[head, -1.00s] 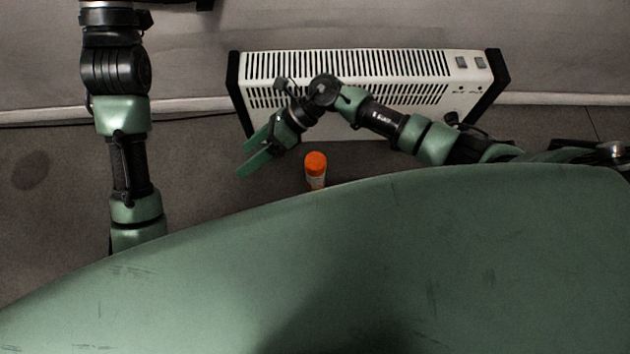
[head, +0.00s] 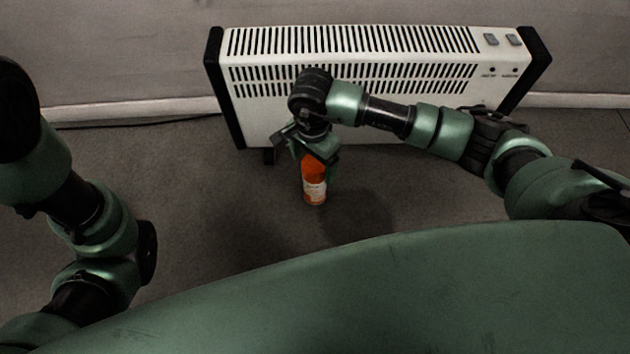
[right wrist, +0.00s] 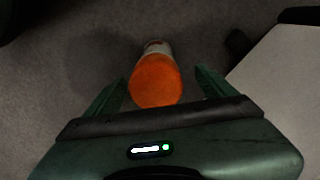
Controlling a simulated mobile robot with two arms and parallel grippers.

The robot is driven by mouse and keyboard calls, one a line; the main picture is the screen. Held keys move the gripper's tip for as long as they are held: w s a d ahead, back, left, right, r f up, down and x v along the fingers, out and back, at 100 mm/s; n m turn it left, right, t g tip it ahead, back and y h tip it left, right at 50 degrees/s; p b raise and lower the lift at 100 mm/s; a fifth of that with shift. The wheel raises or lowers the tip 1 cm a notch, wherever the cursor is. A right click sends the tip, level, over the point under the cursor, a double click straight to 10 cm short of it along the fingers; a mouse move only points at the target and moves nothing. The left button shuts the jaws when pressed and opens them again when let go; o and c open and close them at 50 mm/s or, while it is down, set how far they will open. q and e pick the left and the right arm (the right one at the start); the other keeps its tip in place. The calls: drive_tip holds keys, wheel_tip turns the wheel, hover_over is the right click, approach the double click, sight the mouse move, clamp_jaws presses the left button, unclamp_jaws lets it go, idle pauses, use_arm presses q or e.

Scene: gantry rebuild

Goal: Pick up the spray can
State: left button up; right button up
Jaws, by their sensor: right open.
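The spray can (head: 314,187) has an orange cap and a white and orange body. It stands upright on the dark floor in front of the heater. My right gripper (head: 315,160) is right over it, pointing down, and covers part of its top in the head view. In the right wrist view the orange cap (right wrist: 155,80) lies between the two green fingers of my open right gripper (right wrist: 160,88), with gaps at both sides. My left arm shows at the left of the head view, but its gripper is not visible.
A white heater (head: 350,75) with black end panels stands against the wall, just behind the can. A dark cable (head: 140,122) runs along the wall's base to the left. The floor left and right of the can is clear.

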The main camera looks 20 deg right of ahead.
sight(314, 186)
drive_tip(key=f+b, duration=0.3)
drive_tip(key=f, duration=0.1)
drive_tip(key=shift+s+d+f+b, duration=0.2)
drive_tip(key=shift+f+b, duration=0.15)
drive_tip(key=shift+b, duration=0.05)
drive_tip(key=shift+r, duration=0.1)
drive_tip(key=c, duration=1.8)
drive_tip(key=shift+r, duration=0.1)
